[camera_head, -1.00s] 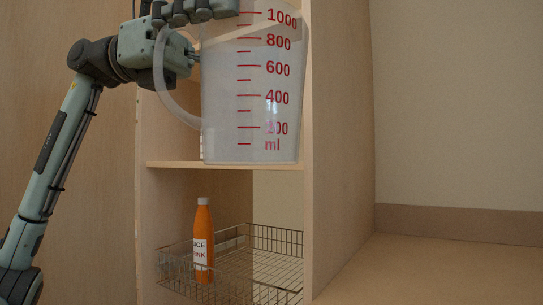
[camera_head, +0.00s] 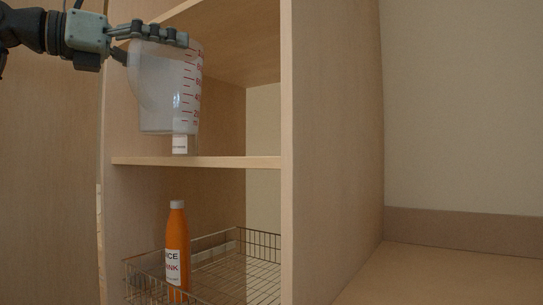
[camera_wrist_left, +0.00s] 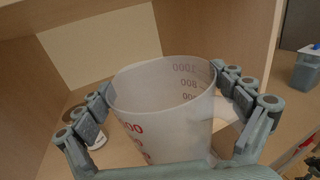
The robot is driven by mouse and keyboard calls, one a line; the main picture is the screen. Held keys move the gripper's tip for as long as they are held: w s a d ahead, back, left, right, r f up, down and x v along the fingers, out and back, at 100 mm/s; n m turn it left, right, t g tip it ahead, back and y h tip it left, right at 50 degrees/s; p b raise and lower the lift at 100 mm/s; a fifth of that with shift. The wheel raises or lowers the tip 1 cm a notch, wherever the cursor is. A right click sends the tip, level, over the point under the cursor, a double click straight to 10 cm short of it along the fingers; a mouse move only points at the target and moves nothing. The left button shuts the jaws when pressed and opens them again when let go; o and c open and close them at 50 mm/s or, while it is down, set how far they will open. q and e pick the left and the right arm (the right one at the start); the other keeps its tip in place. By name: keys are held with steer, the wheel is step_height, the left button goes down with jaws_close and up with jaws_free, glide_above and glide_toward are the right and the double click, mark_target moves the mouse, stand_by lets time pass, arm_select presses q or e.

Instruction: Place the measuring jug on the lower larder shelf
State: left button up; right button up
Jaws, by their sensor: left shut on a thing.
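The measuring jug (camera_head: 165,95) is translucent with red markings. It hangs roughly upright at the opening above the larder shelf (camera_head: 230,162), and a gap shows between its base and the shelf's front edge. My left gripper (camera_head: 160,38) is shut on the jug near its rim. In the left wrist view, its fingers lie on both sides of the jug (camera_wrist_left: 160,95), and I look into its open top. The jug hides part of a small white container (camera_head: 180,146) on the shelf behind it. My right gripper is not in view.
The white container also shows at left in the left wrist view (camera_wrist_left: 97,141). Below the shelf, an orange bottle (camera_head: 175,240) stands in a wire basket (camera_head: 262,240). An upright side panel (camera_head: 330,150) bounds the larder at right. The shelf's right part looks clear.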

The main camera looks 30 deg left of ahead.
arm_select(q)
steer(key=f+p+x, duration=0.1)
steer(key=f+x, duration=0.2)
steer(key=x, duration=1.5)
steer(key=shift+f, duration=0.15)
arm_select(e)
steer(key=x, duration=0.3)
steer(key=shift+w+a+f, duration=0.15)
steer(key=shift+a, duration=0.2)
arm_select(q)
steer(key=shift+a+f, duration=0.1)
steer(key=shift+f, duration=0.05)
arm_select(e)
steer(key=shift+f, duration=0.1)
arm_select(q)
steer(key=o, duration=1.4)
steer(key=shift+o, duration=0.2)
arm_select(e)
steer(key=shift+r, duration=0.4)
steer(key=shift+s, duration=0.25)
